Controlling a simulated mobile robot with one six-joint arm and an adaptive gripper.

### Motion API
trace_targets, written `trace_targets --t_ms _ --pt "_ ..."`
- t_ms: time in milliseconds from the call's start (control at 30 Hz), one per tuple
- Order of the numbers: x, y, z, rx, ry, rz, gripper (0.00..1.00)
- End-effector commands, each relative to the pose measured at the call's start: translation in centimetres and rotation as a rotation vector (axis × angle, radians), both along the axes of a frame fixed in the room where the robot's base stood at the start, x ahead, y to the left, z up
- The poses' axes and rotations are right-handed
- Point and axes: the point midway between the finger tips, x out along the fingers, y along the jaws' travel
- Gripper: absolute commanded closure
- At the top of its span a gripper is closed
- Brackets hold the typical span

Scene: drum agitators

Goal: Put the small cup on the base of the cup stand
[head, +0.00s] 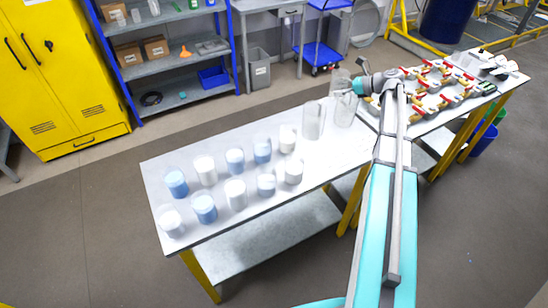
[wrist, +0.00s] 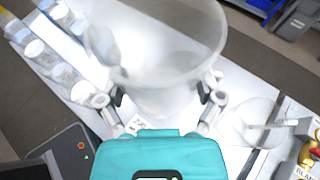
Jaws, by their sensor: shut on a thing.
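My gripper (head: 354,87) is above the far right part of the table and is shut on a clear, see-through cup (wrist: 165,30). In the wrist view the cup stands wide and blurred between the two fingers (wrist: 162,97). In the head view the held cup seems to be the clear one (head: 339,80) just left of the gripper. A clear vessel (head: 345,110) with a thin grey part near its top stands below the gripper; it seems to show in the wrist view (wrist: 252,122) too. Another tall clear vessel (head: 314,120) stands left of it. I cannot tell which thing is the cup stand.
Several blue and white filled cups (head: 235,161) stand in rows on the table (head: 330,160). A second table to the right carries red-handled valves (head: 430,85). Blue shelving (head: 180,60) and a yellow cabinet (head: 60,80) stand behind. The table's front right area is clear.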

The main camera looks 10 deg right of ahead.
Motion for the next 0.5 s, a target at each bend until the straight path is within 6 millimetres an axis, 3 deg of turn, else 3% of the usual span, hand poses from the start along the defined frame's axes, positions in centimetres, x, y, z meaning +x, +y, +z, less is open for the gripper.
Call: trace_targets --t_ms 267,500 --pt "-0.4 -1.1 0.0 0.000 0.000 -0.014 0.41" --pt "-1.7 -0.7 -1.2 -0.001 0.000 -0.001 0.41"
